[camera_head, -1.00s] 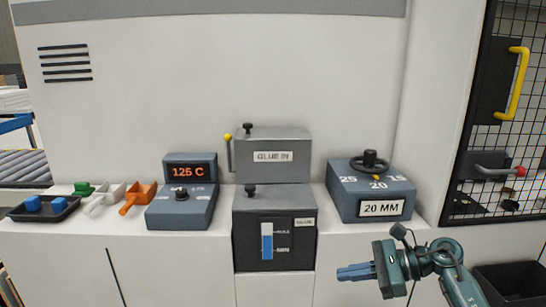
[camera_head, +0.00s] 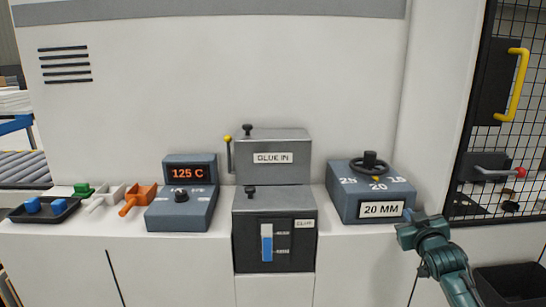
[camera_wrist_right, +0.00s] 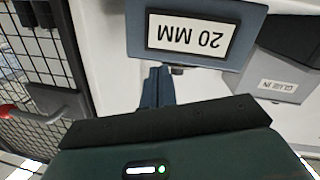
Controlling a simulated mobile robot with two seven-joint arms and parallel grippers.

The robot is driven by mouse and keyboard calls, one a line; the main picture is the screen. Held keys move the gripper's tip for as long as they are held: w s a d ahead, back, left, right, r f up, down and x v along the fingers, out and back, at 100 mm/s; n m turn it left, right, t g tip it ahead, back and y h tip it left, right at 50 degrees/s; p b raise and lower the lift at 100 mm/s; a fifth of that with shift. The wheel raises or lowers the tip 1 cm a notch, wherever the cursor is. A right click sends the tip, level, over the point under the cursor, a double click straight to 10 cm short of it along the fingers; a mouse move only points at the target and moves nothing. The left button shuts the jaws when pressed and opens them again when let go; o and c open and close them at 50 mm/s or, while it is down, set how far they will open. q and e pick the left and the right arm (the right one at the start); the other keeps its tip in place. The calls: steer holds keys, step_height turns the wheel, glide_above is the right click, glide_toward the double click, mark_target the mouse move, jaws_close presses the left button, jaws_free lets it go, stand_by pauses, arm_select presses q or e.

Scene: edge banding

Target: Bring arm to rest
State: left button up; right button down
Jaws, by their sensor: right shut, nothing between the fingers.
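My right gripper (camera_wrist_right: 157,88) is shut and empty in the right wrist view, its blue-grey fingers together just below the box with the "20 MM" label (camera_wrist_right: 191,35). In the head view my right arm comes in from the lower right, and its wrist (camera_head: 425,232) is in front of the lower right corner of the "20 MM" box (camera_head: 372,192). The fingers are mostly hidden there. I cannot tell whether the gripper touches the box. My left gripper is not in view.
A "GLUE IN" unit (camera_head: 272,158) stands mid-shelf, with a "125 C" box (camera_head: 181,205) to its left. Scoops (camera_head: 138,198) and a black tray (camera_head: 45,210) lie farther left. A mesh door (camera_head: 500,110) and a dark bin (camera_head: 510,285) are at the right.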

steer(key=s+a+f+n+g+y, duration=0.1)
steer(key=s+a+f+g+y, duration=0.1)
steer(key=s+a+f, duration=0.7)
steer(key=s+a+f+n+g+y, duration=0.15)
steer(key=s+a+f, duration=0.25)
steer(key=s+f, duration=0.75)
steer(key=s+a+f+m+g+y, duration=0.1)
steer(key=s+a, duration=0.3)
steer(key=s, duration=0.5)
steer(key=s+a+f+m+g, duration=0.1)
steer(key=s+a+f+g, duration=0.1)
steer(key=s, duration=0.7)
steer(key=shift+s+a+f+y, duration=0.35)
steer(key=shift+s+a+f, duration=0.05)
steer(key=shift+a+f, duration=0.55)
